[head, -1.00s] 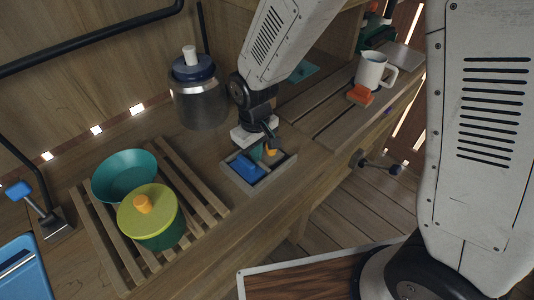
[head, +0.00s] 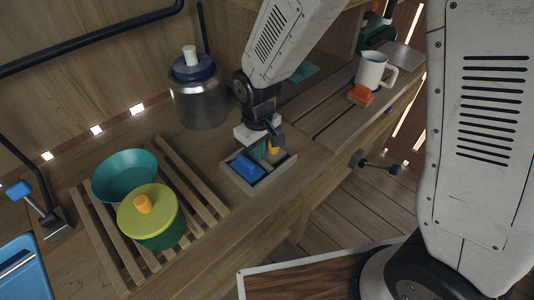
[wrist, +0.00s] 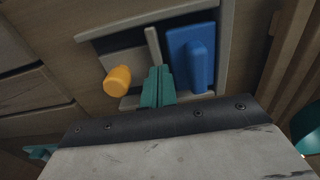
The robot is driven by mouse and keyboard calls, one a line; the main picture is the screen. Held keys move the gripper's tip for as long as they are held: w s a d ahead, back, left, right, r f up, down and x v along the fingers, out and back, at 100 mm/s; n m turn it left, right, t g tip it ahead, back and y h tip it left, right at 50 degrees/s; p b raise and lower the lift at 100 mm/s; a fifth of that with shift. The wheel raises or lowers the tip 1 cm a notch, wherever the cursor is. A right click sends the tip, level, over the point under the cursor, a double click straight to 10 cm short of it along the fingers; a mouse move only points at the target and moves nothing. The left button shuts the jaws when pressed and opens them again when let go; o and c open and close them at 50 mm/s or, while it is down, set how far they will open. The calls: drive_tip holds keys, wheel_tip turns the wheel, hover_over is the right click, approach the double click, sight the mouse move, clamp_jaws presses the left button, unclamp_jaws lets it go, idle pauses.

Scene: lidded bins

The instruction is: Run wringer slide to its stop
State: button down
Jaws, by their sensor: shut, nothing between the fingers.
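A shallow grey tray (head: 237,181) sits on the wooden counter, with a thin divider (wrist: 153,45) in it. A blue block (head: 247,167) with a raised grip lies in one side; it also shows in the wrist view (wrist: 193,58). An orange knob (head: 273,147) stands on the other side; it also shows in the wrist view (wrist: 117,80). My gripper (head: 259,151) is over the tray. Its teal fingers (wrist: 156,85) are shut together and empty, between the knob and the blue block. A gap shows between fingers and knob. I cannot tell which part is the wringer slide.
A slatted rack (head: 191,178) holds a teal bowl (head: 124,175) and a green lidded pot (head: 150,216). A metal canister (head: 199,103) stands behind the tray. A white mug (head: 371,71) and an orange block (head: 360,95) are at right. A black handle (head: 375,163) juts from the counter front.

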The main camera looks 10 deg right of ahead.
drive_tip(key=shift+w+d+f, duration=0.1)
drive_tip(key=shift+w+d, duration=0.4)
drive_tip(key=shift+d, duration=0.4)
drive_tip(key=shift+w+d+f, duration=0.1)
drive_tip(key=shift+w+d, duration=0.45)
drive_tip(key=shift+d, duration=0.4)
drive_tip(key=shift+w+d+f, duration=0.1)
drive_tip(key=shift+w+d, duration=0.4)
drive_tip(key=shift+d, duration=0.4)
drive_tip(key=shift+a, duration=0.1)
drive_tip(key=shift+s+a+r, duration=0.1)
drive_tip(key=shift+s+a, duration=0.35)
drive_tip(key=shift+a, duration=0.15)
drive_tip(key=shift+w+r, duration=0.15)
drive_tip(key=shift+r, duration=0.7)
drive_tip(key=shift+w+r, duration=0.1)
drive_tip(key=shift+r, duration=2.65)
